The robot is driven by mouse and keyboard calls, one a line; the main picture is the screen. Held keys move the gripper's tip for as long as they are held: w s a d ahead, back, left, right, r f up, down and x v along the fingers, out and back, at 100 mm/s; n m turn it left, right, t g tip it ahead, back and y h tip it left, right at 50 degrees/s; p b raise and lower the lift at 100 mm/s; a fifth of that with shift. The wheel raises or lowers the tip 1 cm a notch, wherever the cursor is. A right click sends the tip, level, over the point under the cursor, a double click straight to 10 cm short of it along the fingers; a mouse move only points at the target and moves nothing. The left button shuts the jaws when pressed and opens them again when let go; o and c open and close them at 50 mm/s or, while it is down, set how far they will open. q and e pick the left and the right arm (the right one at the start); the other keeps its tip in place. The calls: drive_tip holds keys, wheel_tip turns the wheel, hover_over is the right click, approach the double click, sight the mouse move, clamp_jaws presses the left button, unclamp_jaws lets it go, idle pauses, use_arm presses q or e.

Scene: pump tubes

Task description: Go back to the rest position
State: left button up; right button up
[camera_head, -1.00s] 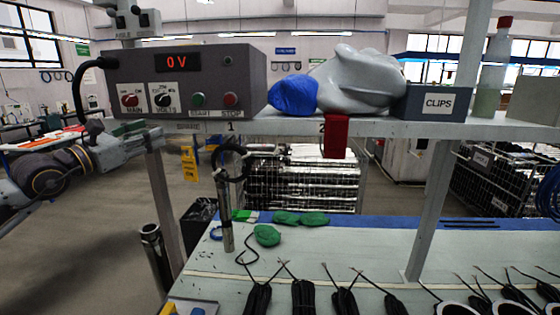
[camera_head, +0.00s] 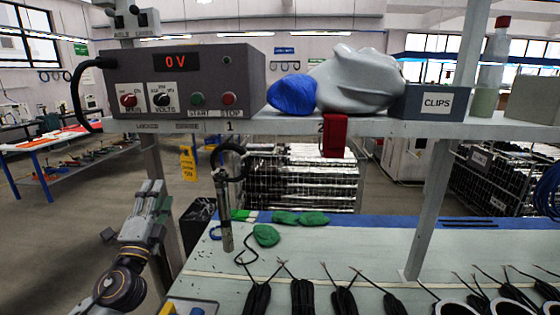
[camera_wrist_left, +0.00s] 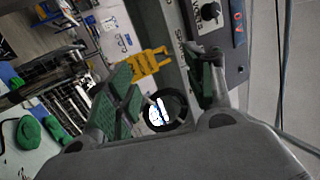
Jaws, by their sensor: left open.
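My left gripper (camera_head: 150,190) is at the left in the head view, beside the shelf post and left of the workbench, with its fingers pointing up and away. In the left wrist view its two padded fingers (camera_wrist_left: 163,88) stand apart, and I see nothing held between them. A black ring shows beyond them. My left forearm comes up from the bottom left edge. My right gripper is not in any view.
The shelf (camera_head: 300,127) carries a grey control box (camera_head: 215,70) reading 0 V, blue and grey bags and a CLIPS box (camera_head: 433,102). A metal tube (camera_head: 224,215) hangs below hook 1. Green pieces and black cable bundles lie on the workbench (camera_head: 360,245).

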use_arm(q)
drive_tip(key=s+a+f+n+g+y, duration=0.15)
drive_tip(key=s+f+n+g, duration=0.35)
drive_tip(key=f, duration=0.7)
drive_tip(key=s+f+n+g+y, duration=0.3)
drive_tip(key=f+n+g, duration=0.3)
drive_tip(key=f, duration=0.6)
drive_tip(key=s+d+f+n+g+h, duration=0.2)
drive_tip(key=s+d+f+g+h, duration=0.15)
drive_tip(key=s+d+f, duration=0.4)
drive_tip(key=s+d+f+n+g+h, duration=0.2)
drive_tip(key=s+d+f+g, duration=0.25)
drive_tip(key=s+f, duration=0.6)
drive_tip(key=s+f+g, duration=0.1)
drive_tip(key=s+f, duration=0.1)
drive_tip(key=f, duration=1.3)
drive_tip(key=s+f+g, duration=0.1)
drive_tip(key=s+f, duration=0.1)
drive_tip(key=f, duration=1.2)
drive_tip(key=s+a+f, duration=0.2)
drive_tip(key=s+f, duration=0.8)
drive_tip(key=s, duration=0.1)
drive_tip(key=s+a+f+g, duration=0.1)
drive_tip(key=s+a+f, duration=0.2)
drive_tip(key=s+f, duration=0.8)
drive_tip(key=shift+s, duration=0.5)
